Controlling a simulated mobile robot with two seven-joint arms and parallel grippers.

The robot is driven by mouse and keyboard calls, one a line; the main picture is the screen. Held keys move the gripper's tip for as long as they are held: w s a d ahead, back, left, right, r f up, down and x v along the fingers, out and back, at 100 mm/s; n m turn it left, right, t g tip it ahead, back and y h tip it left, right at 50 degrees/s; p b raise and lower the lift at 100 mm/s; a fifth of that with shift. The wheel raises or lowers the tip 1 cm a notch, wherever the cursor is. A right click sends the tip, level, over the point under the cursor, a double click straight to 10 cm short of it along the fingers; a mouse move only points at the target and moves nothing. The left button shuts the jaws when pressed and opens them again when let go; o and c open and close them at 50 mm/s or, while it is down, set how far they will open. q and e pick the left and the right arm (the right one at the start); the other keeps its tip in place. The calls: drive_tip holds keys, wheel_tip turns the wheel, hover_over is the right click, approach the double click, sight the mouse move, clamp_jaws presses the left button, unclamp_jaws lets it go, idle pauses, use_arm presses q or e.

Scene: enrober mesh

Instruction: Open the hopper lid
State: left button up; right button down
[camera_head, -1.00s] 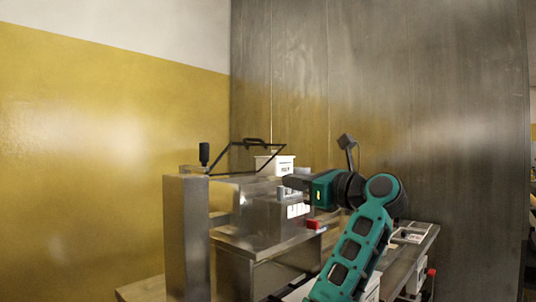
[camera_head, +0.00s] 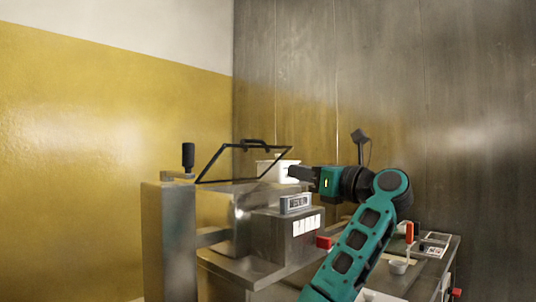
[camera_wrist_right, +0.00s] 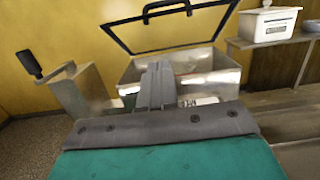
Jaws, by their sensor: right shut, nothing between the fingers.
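The hopper lid (camera_head: 258,143) is a clear panel in a black frame with a black handle. It stands raised and tilted above the steel hopper (camera_head: 225,195). In the right wrist view the lid (camera_wrist_right: 175,47) rises behind the open-topped hopper (camera_wrist_right: 226,76). My right gripper (camera_head: 291,172) reaches in from the right, just right of the lid in the head view. In its wrist view the gripper (camera_wrist_right: 156,68) is shut and empty, with its fingers in front of the hopper and apart from the lid. My left gripper is not in view.
A white container (camera_head: 281,168) stands behind the lid, partly hidden. A small display (camera_head: 296,203) and a red part (camera_head: 324,242) are on the machine. A steel post with a black handle (camera_head: 188,156) stands left. A small cup (camera_head: 398,267) is on the right-hand bench.

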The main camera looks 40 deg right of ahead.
approach(256, 151)
drive_tip(key=w+f, duration=0.2)
drive_tip(key=w, duration=0.1)
drive_tip(key=shift+w+a+f, duration=0.1)
drive_tip(key=shift+w+a, duration=0.05)
drive_tip(key=shift+a, duration=0.25)
drive_tip(key=w+r, duration=0.2)
drive_tip(key=r, duration=0.1)
drive_tip(key=shift+w+r+p, duration=0.1)
drive_tip(key=shift+w+p, duration=0.05)
drive_tip(key=shift+p, duration=0.25)
